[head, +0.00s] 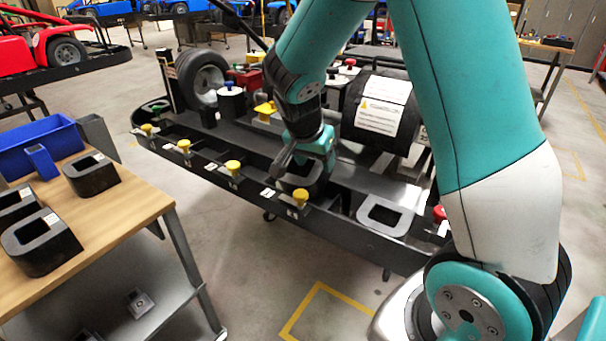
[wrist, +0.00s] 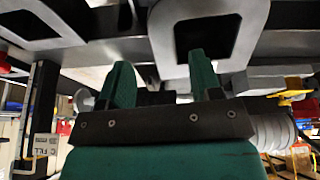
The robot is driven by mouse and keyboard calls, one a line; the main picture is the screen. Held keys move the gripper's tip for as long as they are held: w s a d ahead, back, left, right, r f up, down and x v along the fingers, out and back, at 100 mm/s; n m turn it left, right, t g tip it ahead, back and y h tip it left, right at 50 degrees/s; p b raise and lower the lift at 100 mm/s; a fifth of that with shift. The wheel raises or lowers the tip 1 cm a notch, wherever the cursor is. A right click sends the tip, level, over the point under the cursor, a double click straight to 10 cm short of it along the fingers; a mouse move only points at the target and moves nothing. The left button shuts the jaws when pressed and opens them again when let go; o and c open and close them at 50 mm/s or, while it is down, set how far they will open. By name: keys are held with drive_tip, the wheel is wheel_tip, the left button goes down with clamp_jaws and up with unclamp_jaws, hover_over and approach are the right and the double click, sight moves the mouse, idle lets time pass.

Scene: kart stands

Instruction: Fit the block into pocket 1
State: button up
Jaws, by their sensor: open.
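My gripper (head: 300,163) is over the dark stand tray, its fingers pointing down at a dark, hollow block-like piece (head: 313,184) that it partly hides. In the wrist view my gripper (wrist: 162,82) has its two green fingers apart, with nothing visibly clamped between them. A grey-rimmed frame with a dark opening (wrist: 162,40) lies beyond the fingers. A grey-rimmed pocket (head: 373,222) is on the tray, right of my gripper. I cannot tell which pocket is number 1, or how deeply the dark piece sits.
Several dark hollow blocks (head: 42,257) stand on the wooden cart (head: 125,207) at left, near a blue bin (head: 60,136). Yellow knobs (head: 233,168) line the tray's front edge. A black cylinder with white labels (head: 403,140) stands right behind my gripper. The floor between cart and stand is clear.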

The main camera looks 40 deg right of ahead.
sight(317, 169)
drive_tip(key=x, duration=0.6)
drive_tip(key=shift+w+a+p, duration=0.1)
drive_tip(key=shift+w+p, duration=0.1)
drive_tip(key=shift+p, duration=0.1)
drive_tip(key=shift+r, duration=0.1)
clamp_jaws()
